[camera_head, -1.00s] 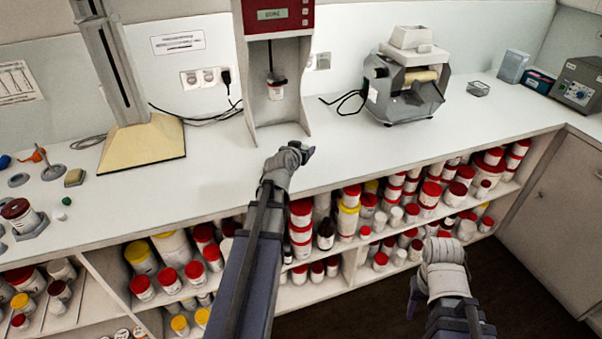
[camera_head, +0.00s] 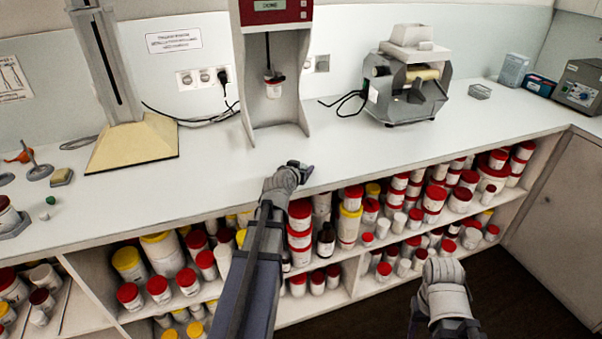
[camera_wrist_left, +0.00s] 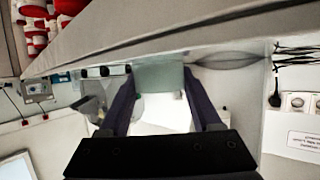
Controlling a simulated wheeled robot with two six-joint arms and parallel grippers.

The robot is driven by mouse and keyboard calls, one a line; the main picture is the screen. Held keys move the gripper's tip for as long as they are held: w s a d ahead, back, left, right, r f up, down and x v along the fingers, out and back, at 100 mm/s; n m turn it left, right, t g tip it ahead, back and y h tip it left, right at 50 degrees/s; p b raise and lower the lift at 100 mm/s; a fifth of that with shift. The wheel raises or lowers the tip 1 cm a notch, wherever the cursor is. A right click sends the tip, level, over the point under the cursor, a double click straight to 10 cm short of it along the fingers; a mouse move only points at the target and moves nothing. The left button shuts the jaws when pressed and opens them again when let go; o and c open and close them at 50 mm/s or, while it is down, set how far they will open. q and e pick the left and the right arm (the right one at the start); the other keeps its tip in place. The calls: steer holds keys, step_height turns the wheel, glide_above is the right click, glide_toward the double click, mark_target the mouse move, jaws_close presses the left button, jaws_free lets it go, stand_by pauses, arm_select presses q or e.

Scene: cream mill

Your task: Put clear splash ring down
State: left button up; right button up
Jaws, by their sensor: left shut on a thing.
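My left gripper (camera_head: 302,169) is over the front part of the white counter, in front of the mixing machine. In the left wrist view its two dark fingers (camera_wrist_left: 160,85) stand apart with a pale, see-through piece, which looks like the clear splash ring (camera_wrist_left: 158,76), between their tips. The ring's full outline is hard to make out, and in the head view I cannot pick it out. I cannot tell whether it touches the counter. My right gripper (camera_head: 416,318) is low in front of the shelves, mostly hidden by its wrist.
The red-topped mixing machine (camera_head: 309,85) holds a small jar (camera_head: 274,88). A grey roller mill (camera_head: 407,85) stands to its right and a stand with a cream base (camera_head: 133,143) to its left. Jars crowd the shelves below. The counter (camera_head: 220,158) around my left gripper is clear.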

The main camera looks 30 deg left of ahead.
arm_select(q)
steer(key=shift+r, duration=0.1)
steer(key=shift+f, duration=0.2)
steer(key=o, duration=1.3)
arm_select(e)
steer(key=shift+f, duration=0.1)
arm_select(q)
steer(key=shift+r, duration=0.15)
